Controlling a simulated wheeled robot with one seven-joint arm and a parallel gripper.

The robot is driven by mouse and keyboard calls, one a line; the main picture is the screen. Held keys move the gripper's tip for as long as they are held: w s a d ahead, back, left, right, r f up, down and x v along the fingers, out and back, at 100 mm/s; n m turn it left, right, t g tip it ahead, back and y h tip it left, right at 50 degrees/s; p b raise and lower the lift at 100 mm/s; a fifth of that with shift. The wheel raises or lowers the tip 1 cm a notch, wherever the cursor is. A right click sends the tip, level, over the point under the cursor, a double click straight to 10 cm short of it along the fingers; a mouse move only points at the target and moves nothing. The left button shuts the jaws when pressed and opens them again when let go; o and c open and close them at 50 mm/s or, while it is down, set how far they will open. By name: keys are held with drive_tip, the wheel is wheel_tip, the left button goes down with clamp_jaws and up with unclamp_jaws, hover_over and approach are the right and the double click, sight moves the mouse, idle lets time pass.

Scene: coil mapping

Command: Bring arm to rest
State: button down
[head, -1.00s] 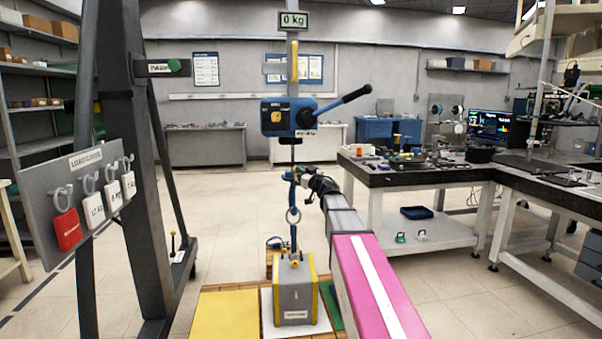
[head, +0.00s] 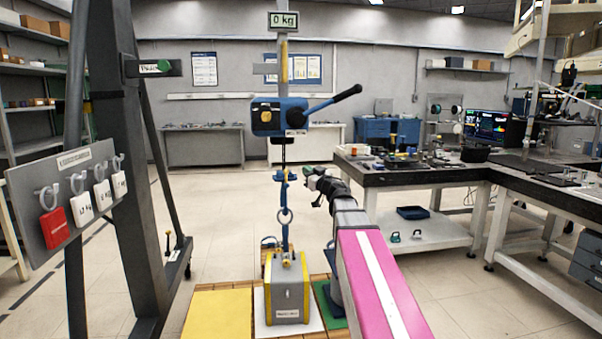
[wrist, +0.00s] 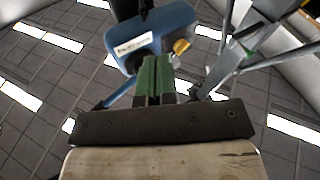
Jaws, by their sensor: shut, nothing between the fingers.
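My gripper (head: 309,176) is at the end of my outstretched arm, just right of the hanging hook and chain (head: 284,185) in the head view. It is apart from the hook, with a small gap between them. In the wrist view the green fingers (wrist: 153,80) are together and hold nothing. Beyond them the blue hoist body (wrist: 152,35) shows above, against the ceiling. In the head view the blue hoist (head: 281,116) hangs on its post, with a black lever at its right.
A grey and yellow weight block (head: 288,289) with a ring on top stands below the hook. A rack of tagged shackles (head: 65,194) is at left beside a dark steel frame (head: 118,150). A workbench (head: 420,175) is at right. Open floor lies behind.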

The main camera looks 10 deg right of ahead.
drive_tip(key=s+d+f+m+g+h, duration=0.25)
drive_tip(key=f+h, duration=0.25)
drive_tip(key=f, duration=0.3)
drive_tip(key=s+d+f+m+g+h, duration=0.15)
drive_tip(key=f+m+h, duration=0.25)
drive_tip(key=f, duration=0.5)
drive_tip(key=s+d+f+m+g+h, duration=0.25)
drive_tip(key=f+m+h, duration=0.2)
drive_tip(key=f, duration=0.35)
drive_tip(key=s+a+f+n+g+y, duration=0.1)
drive_tip(key=s+a+f+g, duration=0.1)
drive_tip(key=s+f+g, duration=0.2)
drive_tip(key=s+a+f+n+g+y, duration=0.1)
drive_tip(key=s+a+f+g, duration=0.2)
drive_tip(key=s+f, duration=0.6)
drive_tip(key=s+a+f+n+g+y, duration=0.1)
drive_tip(key=s+a+f+g, duration=0.2)
drive_tip(key=s+f+g, duration=0.2)
drive_tip(key=s+f, duration=0.2)
drive_tip(key=s, duration=0.2)
drive_tip(key=shift+f+n, duration=0.2)
drive_tip(key=shift+n, duration=0.1)
